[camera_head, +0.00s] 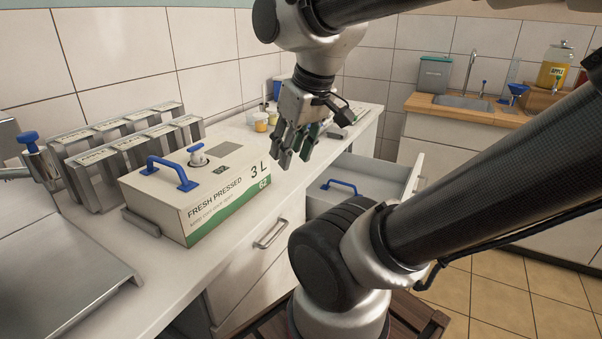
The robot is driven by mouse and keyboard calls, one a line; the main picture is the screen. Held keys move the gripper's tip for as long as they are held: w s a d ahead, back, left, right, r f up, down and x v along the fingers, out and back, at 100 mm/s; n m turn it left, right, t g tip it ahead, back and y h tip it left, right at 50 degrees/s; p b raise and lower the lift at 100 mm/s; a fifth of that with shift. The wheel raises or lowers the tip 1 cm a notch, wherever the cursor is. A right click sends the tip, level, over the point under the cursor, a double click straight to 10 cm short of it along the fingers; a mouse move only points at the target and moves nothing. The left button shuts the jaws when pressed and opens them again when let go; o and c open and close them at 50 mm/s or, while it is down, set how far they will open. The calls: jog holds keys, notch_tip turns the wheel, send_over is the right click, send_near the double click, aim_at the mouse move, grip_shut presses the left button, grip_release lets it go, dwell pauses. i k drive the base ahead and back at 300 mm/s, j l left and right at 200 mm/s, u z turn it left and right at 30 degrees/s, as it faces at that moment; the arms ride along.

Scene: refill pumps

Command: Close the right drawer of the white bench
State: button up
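The white bench (175,290) runs from the lower left to the back. Its right drawer (414,172) stands pulled out to the right, with the inside showing from above. A pale box with a blue handle (341,186) lies in it. My arm partly hides the near side of the drawer. My gripper (295,158) points down above the bench edge, left of the open drawer and apart from its front. Its fingers look spread, with nothing seen between them.
A "Fresh pressed 3 L" box (228,203) stands on the bench left of my gripper, near metal racks (95,175). Another drawer with a metal handle (271,233) is shut. A sink counter (465,114) stands at the back right. Tiled floor (500,300) is clear at the lower right.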

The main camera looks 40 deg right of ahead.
aim_at(378, 179)
jog(key=k+l+z, duration=0.15)
jog(key=l+z, duration=0.15)
jog(key=z, duration=0.15)
jog(key=k+l+z, duration=0.1)
jog(key=l+z, duration=0.35)
jog(key=k+l+z, duration=0.1)
jog(key=l+z, duration=0.2)
jog(key=z, duration=0.15)
jog(key=j+u, duration=0.15)
jog(key=j, duration=0.75)
